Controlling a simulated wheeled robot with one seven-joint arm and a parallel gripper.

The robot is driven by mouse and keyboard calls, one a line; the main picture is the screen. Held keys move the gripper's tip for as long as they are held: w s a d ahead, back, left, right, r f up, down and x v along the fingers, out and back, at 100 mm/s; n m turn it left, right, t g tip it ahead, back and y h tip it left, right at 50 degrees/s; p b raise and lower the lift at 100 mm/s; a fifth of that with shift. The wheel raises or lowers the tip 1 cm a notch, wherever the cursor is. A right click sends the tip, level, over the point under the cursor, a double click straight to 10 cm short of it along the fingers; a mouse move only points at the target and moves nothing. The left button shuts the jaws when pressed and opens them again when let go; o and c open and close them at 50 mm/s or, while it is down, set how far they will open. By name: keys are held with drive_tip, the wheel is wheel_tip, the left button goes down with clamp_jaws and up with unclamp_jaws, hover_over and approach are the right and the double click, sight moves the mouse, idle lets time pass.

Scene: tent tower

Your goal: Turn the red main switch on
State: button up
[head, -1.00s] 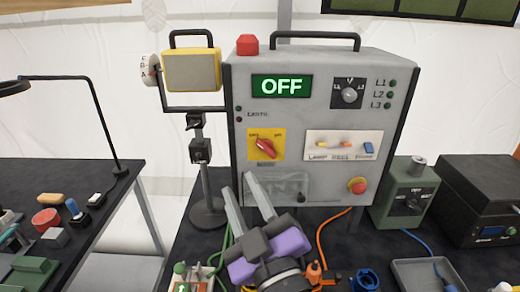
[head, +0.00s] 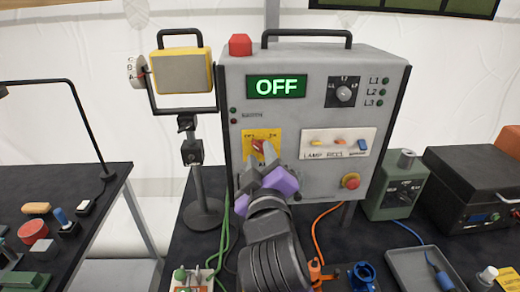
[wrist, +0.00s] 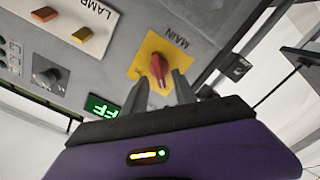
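To the right are a panel of lamp and reel switches (head: 337,143), a selector dial (head: 344,94) and a red stop button (head: 350,181). A yellow lamp (head: 180,72) on a stand is at the left. A green device (head: 395,185) stands to the right.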

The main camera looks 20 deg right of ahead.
drive_tip(key=shift+x, duration=1)
drive_tip(key=shift+c, duration=0.2)
clamp_jaws()
